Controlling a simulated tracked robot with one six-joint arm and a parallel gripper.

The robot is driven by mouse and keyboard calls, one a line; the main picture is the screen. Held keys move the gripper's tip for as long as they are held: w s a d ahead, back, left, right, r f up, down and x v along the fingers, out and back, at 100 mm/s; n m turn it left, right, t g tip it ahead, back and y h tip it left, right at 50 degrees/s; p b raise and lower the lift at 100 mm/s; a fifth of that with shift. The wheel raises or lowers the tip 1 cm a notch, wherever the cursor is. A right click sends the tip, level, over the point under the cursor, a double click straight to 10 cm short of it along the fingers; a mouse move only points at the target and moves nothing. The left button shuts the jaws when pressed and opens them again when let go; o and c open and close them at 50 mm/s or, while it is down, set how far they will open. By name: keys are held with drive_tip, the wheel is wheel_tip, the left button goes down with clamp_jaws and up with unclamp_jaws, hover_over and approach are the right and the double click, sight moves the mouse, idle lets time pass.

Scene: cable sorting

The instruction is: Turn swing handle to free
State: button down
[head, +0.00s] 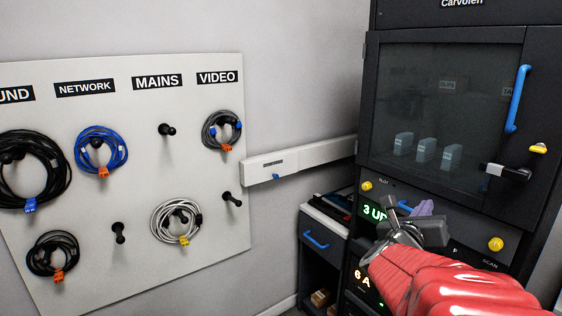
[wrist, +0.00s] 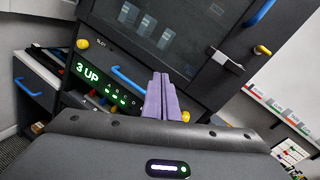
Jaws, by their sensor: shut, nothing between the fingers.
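The swing handle (head: 505,171) is a black lever on the right side of the dark cabinet's glass door (head: 445,130). It lies roughly level, with a pale end at its left. It also shows in the wrist view (wrist: 225,60), up and right of the fingers. My gripper (head: 422,208) has purple fingers, shut together and empty. It is below and left of the handle in the head view, apart from it. In the wrist view the fingers (wrist: 160,92) point at the cabinet front. The door appears closed.
A blue vertical bar handle (head: 517,98) and a yellow knob (head: 538,149) sit near the swing handle. Yellow knobs (head: 495,243) and a green display (head: 374,211) are below the door. A cable board (head: 130,200) hangs at left. A drawer unit (head: 325,240) stands beside the cabinet.

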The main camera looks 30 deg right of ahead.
sight(504, 171)
drive_tip(key=s+d+m+g+h, duration=0.2)
drive_tip(key=s+d+m+g, duration=0.2)
drive_tip(key=s+m, duration=0.3)
drive_tip(key=shift+s+d+r, duration=0.2)
drive_tip(key=shift+d+r, duration=0.1)
drive_tip(key=shift+d, duration=0.35)
drive_tip(key=shift+d, duration=0.15)
drive_tip(key=w+d+r, duration=0.2)
drive_tip(key=d+r, duration=0.2)
drive_tip(key=d, duration=0.6)
drive_tip(key=shift+d+r, duration=0.15)
drive_tip(key=shift+r, duration=0.05)
